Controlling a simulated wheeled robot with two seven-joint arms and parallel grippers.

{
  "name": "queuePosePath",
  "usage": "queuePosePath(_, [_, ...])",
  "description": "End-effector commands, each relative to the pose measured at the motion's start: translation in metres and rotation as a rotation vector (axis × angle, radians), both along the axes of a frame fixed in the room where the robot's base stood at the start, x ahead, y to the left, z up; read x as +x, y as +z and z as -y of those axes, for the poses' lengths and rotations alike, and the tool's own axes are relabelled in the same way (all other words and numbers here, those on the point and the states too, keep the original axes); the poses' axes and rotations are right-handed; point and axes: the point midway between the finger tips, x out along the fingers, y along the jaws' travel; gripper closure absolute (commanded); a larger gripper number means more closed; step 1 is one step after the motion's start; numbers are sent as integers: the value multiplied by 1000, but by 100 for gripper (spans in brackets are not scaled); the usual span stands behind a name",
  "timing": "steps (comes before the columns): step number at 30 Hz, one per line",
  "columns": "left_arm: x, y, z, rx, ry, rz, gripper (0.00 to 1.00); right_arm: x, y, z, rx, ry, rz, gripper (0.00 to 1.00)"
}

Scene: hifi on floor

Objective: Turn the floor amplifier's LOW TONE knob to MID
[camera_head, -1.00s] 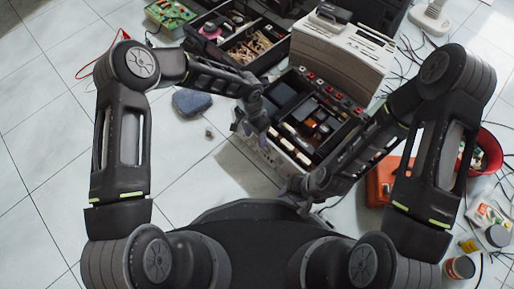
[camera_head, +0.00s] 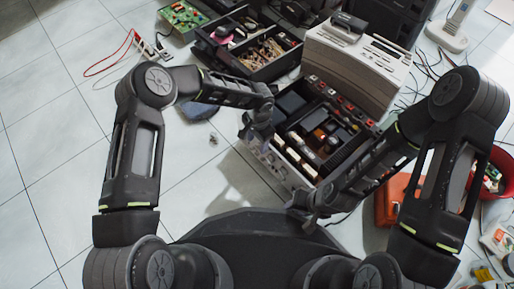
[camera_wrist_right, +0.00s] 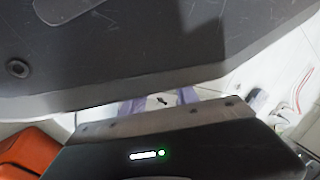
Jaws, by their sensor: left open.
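The floor amplifier (camera_head: 362,147) is an open-topped unit with dark parts inside and a row of red and pale terminals along its far edge. Its light front panel (camera_head: 272,168) faces me and is seen from steeply above. I cannot make out the LOW TONE knob or its marking. My left gripper (camera_head: 247,135) is open with purple-grey fingers at the panel's left end; contact is unclear. My right gripper (camera_head: 303,216) is low, just in front of the panel's right end, with its fingers too dark to read. In the right wrist view, dark surfaces hide most of the amplifier area.
A pale device (camera_head: 350,65) stands behind the amplifier. A dark divided tray (camera_head: 262,72) is behind left. A blue-grey cloth (camera_head: 197,110) lies left. An orange case (camera_head: 388,205) and red bowl (camera_head: 503,160) are on the right. The left floor is mostly clear.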

Motion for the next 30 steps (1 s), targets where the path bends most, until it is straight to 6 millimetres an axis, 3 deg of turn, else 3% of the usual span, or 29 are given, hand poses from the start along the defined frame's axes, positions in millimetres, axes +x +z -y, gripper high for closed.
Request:
queuePosePath(1, [-1, -13, 0, -1, 1, -3, 49, 1, -7, 0, 1, -1, 1, 64])
queuePosePath(6, [0, -31, -1, -1, 1, -1, 49, 2, -13, 1, 3, -1, 1, 64])
queuePosePath(17, [1, -33, -1, 0, 0, 0, 50, 3, -13, 1, 3, -2, 1, 64])
queuePosePath(30, [1, -33, -1, 0, 0, 0, 86, 3, -13, 1, 3, -2, 1, 64])
